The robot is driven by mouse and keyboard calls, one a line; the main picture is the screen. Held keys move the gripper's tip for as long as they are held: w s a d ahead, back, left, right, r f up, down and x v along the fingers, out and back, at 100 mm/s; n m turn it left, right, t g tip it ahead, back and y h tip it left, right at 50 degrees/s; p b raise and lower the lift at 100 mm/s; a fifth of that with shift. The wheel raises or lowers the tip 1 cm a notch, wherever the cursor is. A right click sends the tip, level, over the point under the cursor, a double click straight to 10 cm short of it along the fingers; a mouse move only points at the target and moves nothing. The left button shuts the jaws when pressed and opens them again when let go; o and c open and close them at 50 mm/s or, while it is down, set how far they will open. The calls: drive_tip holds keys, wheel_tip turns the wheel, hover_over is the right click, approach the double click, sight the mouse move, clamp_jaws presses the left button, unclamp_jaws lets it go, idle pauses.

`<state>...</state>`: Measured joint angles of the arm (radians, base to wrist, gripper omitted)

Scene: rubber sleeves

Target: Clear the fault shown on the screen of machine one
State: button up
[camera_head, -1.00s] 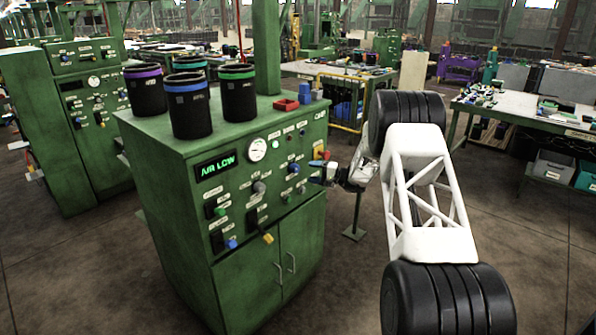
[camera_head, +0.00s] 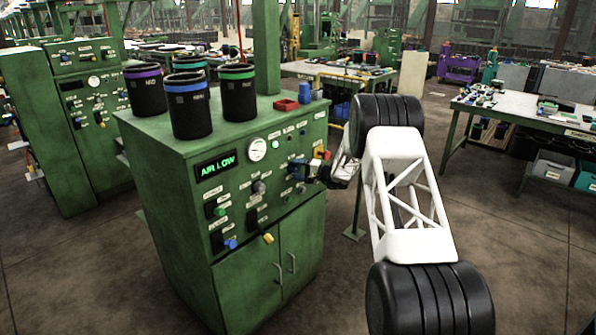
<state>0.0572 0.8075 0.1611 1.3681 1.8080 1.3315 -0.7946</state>
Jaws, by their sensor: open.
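The near green machine (camera_head: 170,190) has a small screen (camera_head: 216,166) with green text reading AIR LOW. Its sloped front panel carries a round white gauge (camera_head: 257,149), a blue knob (camera_head: 294,168), lower switches with a blue knob (camera_head: 230,244) and a yellow lever (camera_head: 267,238). A red button on a yellow plate (camera_head: 322,152) sits at the panel's right end. My gripper (camera_head: 316,171) is open, close to the right end of the panel below the red button. The fingers are small here, and I cannot tell whether they touch a control. The labels are too small to read.
Several black sleeves with coloured bands (camera_head: 190,105) stand on the machine top, beside a red tray (camera_head: 286,104) and a blue object (camera_head: 304,92). A second green machine (camera_head: 60,140) stands at left. A worktable (camera_head: 500,115) is at right. The floor between is clear.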

drive_tip(key=shift+c, duration=0.5)
drive_tip(key=c, duration=0.8)
drive_tip(key=shift+m, duration=0.5)
drive_tip(key=m+t+y, duration=0.1)
drive_tip(key=m, duration=0.2)
drive_tip(key=shift+f+m, duration=0.1)
drive_tip(key=shift+m, duration=0.2)
drive_tip(key=m+t, duration=0.1)
drive_tip(key=m, duration=0.2)
drive_tip(key=m+t+y, duration=0.1)
drive_tip(key=m+t, duration=0.1)
drive_tip(key=m, duration=0.1)
drive_tip(key=shift+m, duration=0.3)
drive_tip(key=o, duration=0.9)
